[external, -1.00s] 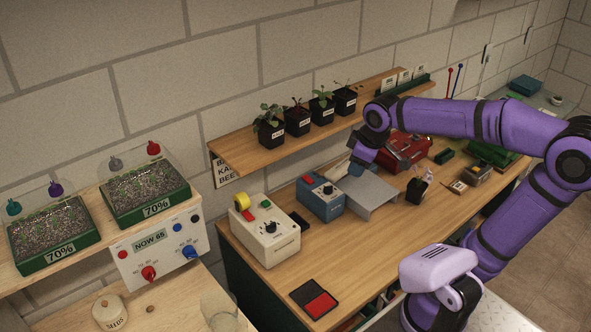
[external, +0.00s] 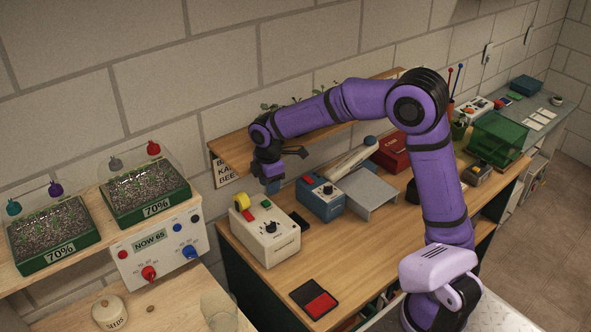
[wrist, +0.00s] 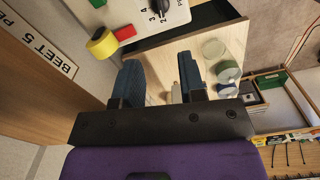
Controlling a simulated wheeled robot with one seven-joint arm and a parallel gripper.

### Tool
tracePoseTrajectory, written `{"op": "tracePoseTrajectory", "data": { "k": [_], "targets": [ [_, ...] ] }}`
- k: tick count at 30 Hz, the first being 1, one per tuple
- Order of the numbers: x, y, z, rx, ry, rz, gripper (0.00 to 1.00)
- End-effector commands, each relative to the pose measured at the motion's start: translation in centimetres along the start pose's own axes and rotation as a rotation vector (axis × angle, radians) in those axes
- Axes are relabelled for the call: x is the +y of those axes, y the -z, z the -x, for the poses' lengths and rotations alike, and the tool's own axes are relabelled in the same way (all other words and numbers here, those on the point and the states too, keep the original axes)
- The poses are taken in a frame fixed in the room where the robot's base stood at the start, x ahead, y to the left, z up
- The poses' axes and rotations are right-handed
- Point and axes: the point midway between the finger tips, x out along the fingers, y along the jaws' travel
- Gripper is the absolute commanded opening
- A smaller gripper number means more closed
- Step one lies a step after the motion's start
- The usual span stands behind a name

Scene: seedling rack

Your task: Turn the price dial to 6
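A white box (external: 256,240) with a yellow roll, red and green buttons and a black dial (external: 271,227) stands at the left end of the wooden bench. In the wrist view part of the black dial (wrist: 163,5) shows at the top edge, with 4, 3 and 2 printed around it; its pointer setting cannot be read. A blue box (external: 318,200) beside it also carries a black dial (external: 328,190). Which dial sets the price is not labelled legibly. My gripper (external: 272,185) is above and behind the white box, touching nothing. In the wrist view its blue fingers (wrist: 158,85) are apart and empty.
A wooden shelf (external: 232,152) with plants, mostly hidden by my arm, runs just behind my gripper. A grey stand (external: 368,192) and red box (external: 392,152) stand to the right. A red-and-black pad (external: 315,299) lies at the bench's front. Seedling trays (external: 55,232) are left.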

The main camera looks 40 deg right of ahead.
Motion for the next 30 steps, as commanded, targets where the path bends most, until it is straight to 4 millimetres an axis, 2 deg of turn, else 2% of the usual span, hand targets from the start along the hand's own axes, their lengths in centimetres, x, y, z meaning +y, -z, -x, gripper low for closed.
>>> {"op": "tracePoseTrajectory", "data": {
  "k": [5,8,21,30],
  "targets": [
    [0.0,0.1,-1.3,-0.002,0.004,0.006,0.37],
    [0.0,0.1,-2.7,-0.002,0.004,0.005,0.37],
    [-0.1,0.1,-10.9,-0.003,0.004,0.004,0.37],
    [0.0,0.1,-14.8,-0.002,0.002,0.004,0.37]
  ]
}}
